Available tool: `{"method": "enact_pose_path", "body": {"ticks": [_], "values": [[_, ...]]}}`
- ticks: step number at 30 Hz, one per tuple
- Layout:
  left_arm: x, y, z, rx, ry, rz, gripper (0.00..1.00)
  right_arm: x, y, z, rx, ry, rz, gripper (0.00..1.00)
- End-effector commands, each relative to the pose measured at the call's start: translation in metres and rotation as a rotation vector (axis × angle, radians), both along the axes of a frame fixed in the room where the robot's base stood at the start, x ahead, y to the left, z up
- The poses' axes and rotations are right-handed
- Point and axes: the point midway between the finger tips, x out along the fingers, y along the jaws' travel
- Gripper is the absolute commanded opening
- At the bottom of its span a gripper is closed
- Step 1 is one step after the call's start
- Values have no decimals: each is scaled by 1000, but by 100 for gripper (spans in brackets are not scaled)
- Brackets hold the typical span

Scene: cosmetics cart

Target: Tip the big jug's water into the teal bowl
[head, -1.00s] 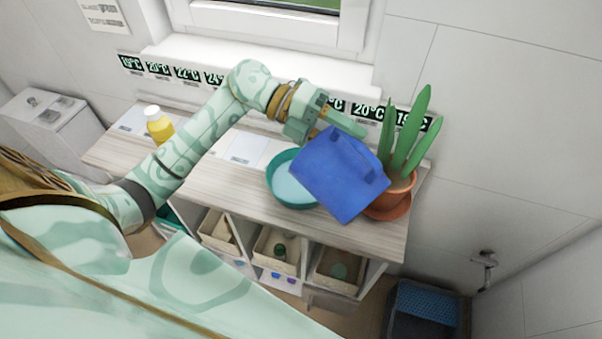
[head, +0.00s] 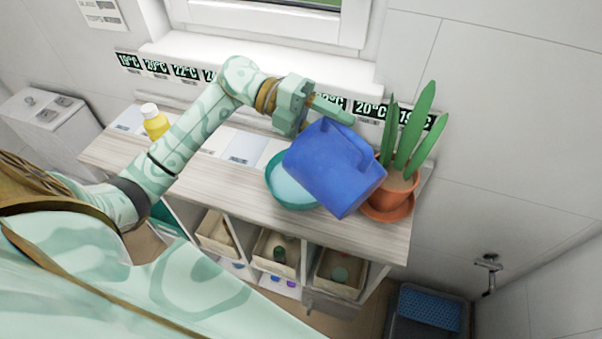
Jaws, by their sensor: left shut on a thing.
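The big blue jug (head: 330,170) is held tilted above the counter, in front of the plant. My left gripper (head: 318,118) is shut on it at its upper side; the exact contact is partly hidden. The teal bowl (head: 272,190) stands on the counter, and the jug covers its right part. The visible inside of the bowl looks pale blue. I cannot see any stream between jug and bowl. My right gripper does not show.
A potted plant (head: 392,199) in a terracotta pot stands close right of the jug. A yellow bottle (head: 155,124) stands at the counter's left. Bins (head: 276,252) sit below; window and wall are behind.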

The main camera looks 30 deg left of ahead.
Motion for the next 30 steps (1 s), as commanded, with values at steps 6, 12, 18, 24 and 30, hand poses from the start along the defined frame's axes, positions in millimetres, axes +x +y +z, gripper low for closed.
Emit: {"method": "enact_pose_path", "body": {"ticks": [6, 12, 18, 24, 30], "values": [[2, 5, -2, -26, 7, -1, 0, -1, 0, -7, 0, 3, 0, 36], [2, 8, -2, -46, 12, -1, 0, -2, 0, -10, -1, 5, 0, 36], [-14, -43, 24, 159, -55, -7, 0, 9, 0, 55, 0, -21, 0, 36], [-17, -61, 13, 321, -94, -2, 0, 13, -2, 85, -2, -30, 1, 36], [-18, -63, 11, 337, -96, -3, 0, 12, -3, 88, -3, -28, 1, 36]]}}
